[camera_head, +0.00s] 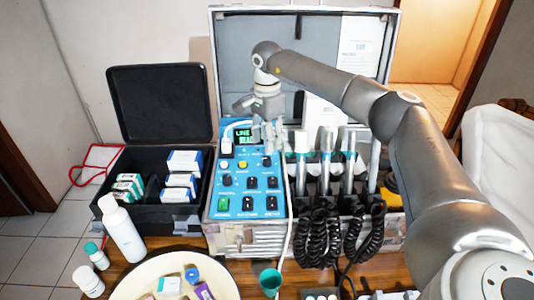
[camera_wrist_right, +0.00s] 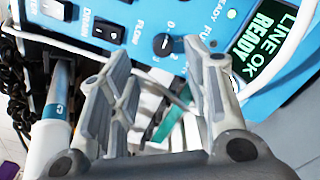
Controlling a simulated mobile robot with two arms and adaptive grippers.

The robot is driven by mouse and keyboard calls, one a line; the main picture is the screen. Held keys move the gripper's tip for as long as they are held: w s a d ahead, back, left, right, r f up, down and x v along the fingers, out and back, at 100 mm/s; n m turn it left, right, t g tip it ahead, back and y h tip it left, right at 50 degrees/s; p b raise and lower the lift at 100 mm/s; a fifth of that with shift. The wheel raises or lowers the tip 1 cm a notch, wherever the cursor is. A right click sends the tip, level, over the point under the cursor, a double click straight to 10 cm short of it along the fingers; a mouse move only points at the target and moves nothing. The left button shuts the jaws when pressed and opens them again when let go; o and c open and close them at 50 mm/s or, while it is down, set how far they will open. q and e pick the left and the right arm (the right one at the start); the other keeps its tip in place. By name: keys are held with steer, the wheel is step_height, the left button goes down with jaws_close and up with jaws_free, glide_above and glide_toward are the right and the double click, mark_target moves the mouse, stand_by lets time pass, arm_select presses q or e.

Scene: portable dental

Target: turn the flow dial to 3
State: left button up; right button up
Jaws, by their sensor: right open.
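The flow dial (camera_wrist_right: 163,44) is a dark round knob on the blue panel, with white numerals beside it. I take the label FLOW beside it as its name. Its pointer setting is too small to read. In the head view a dark knob (camera_head: 267,162) at the panel's upper right appears to be this dial. My right gripper (camera_wrist_right: 157,58) is open and empty, its fingertips apart on either side of the dial in the picture. Whether they touch it I cannot tell. In the head view the gripper (camera_head: 268,140) hangs over the panel's top right. My left gripper is not in view.
The lit display (camera_head: 243,135) reads LINE and READY. Handpieces (camera_head: 325,165) with black coiled cords stand right of the panel. A white hose crosses the panel's edge. An open black case (camera_head: 150,215) with small boxes lies left. Bottles (camera_head: 122,232) and a round tray (camera_head: 135,285) are in front.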

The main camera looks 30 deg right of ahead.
mark_target(267, 158)
steer(key=f, duration=0.5)
steer(key=shift+w+d+f, duration=0.1)
steer(key=shift+w+d, duration=0.1)
steer(key=shift+w, duration=0.05)
steer(key=shift+f+p, duration=0.35)
steer(key=shift+f, duration=0.25)
steer(key=shift+s+f, duration=0.1)
steer(key=shift+f, duration=0.1)
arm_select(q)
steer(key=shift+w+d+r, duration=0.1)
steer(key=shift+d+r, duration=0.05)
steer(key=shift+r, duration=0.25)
arm_select(e)
jaws_close()
